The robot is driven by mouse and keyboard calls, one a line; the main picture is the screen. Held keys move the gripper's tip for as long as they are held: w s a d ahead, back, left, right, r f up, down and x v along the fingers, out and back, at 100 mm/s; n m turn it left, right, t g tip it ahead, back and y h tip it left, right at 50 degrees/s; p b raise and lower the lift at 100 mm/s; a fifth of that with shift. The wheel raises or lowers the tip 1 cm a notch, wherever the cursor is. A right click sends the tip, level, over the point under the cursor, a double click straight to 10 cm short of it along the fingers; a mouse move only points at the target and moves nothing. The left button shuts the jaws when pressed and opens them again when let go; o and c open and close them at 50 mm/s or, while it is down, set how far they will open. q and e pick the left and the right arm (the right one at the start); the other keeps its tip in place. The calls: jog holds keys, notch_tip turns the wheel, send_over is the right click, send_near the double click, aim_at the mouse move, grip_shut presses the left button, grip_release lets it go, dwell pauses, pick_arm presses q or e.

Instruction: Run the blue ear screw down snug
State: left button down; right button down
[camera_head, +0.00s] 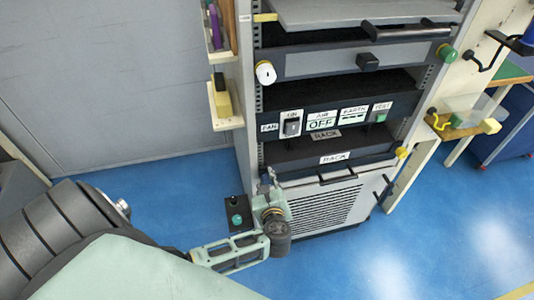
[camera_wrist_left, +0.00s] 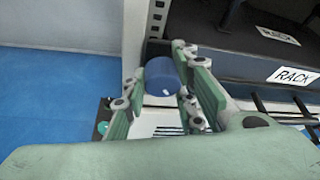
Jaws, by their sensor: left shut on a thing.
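The blue ear screw (camera_wrist_left: 161,77) shows in the left wrist view as a dark blue round knob with a small pale mark, at the rack's left post. My left gripper (camera_wrist_left: 157,80) is shut on it, one finger on each side. In the head view my left gripper (camera_head: 268,183) is at the lower left front corner of the rack, beside the lowest dark RACK unit (camera_head: 318,153). There its fingers largely hide the blue screw. How far the screw is run down cannot be told. My right gripper is out of view.
A white knob (camera_head: 265,73), a green knob (camera_head: 447,53) and a yellow knob (camera_head: 402,152) sit on other ears. A black bar handle (camera_head: 350,177) juts out near my gripper. A dark box with a green button (camera_head: 237,219) is close by. Blue floor (camera_head: 420,240) is clear.

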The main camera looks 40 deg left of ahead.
pick_arm(q)
jog(key=m+p, duration=0.1)
jog(key=p, duration=0.1)
jog(key=g+p, duration=0.1)
jog(key=p, duration=0.1)
jog(key=shift+s+r+m+y+p, duration=0.1)
jog(key=shift+r+m+y+p, duration=0.2)
jog(key=shift+m+y, duration=0.1)
jog(key=shift+a+f+m+g+y+p, duration=0.15)
jog(key=shift+f+m+g+y+p, duration=0.2)
jog(key=shift+m+g+p, duration=0.2)
jog(key=c, duration=1.5)
grip_release()
jog(key=shift+s, duration=0.1)
jog(key=v, duration=1.2)
jog(key=shift+s+a, duration=0.1)
